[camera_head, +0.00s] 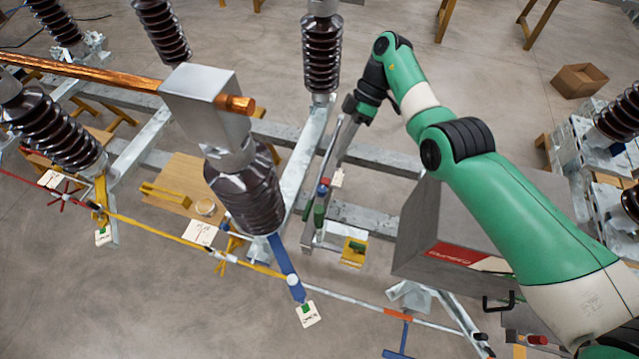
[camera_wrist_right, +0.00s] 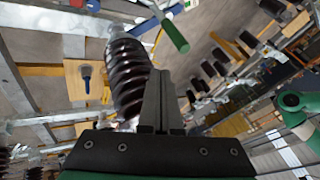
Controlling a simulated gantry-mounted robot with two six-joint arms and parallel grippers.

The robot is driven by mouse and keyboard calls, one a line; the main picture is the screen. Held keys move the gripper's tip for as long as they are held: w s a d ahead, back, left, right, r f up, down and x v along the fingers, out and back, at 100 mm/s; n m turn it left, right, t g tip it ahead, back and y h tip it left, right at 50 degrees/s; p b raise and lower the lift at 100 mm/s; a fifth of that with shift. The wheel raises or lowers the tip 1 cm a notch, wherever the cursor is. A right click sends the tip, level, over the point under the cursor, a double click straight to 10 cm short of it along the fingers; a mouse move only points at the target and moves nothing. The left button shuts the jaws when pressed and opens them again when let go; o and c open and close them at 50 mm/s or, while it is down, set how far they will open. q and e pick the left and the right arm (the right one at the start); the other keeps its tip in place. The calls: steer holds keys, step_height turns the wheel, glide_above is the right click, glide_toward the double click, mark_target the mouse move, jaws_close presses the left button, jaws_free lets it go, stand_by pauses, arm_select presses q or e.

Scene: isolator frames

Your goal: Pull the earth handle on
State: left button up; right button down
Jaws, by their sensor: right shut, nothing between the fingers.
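My right gripper (camera_head: 343,150) reaches down from the upper right over the steel frame. In the right wrist view its two dark fingers (camera_wrist_right: 163,95) are together, with nothing between them. A handle with a green grip (camera_wrist_right: 174,34) shows above the fingertips in that view, apart from them. In the head view a green-gripped handle (camera_head: 319,213) stands below the gripper, near red and blue parts (camera_head: 323,187). I cannot tell for certain which handle is the earth handle. My left gripper is not in view.
A brown ribbed insulator (camera_head: 248,190) stands left of the gripper, another (camera_head: 321,55) behind it. A grey box with a red label (camera_head: 470,225) lies beneath my right arm. A yellow-and-blue rod (camera_head: 160,230) crosses the front. Open floor (camera_head: 100,290) lies at the lower left.

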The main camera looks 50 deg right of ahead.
steer(key=s+a+f+p, duration=0.2)
steer(key=a+f, duration=0.6)
steer(key=shift+a+f+p, duration=0.15)
steer(key=shift+f+p, duration=0.05)
steer(key=shift+p, duration=0.1)
steer(key=shift+a, duration=0.1)
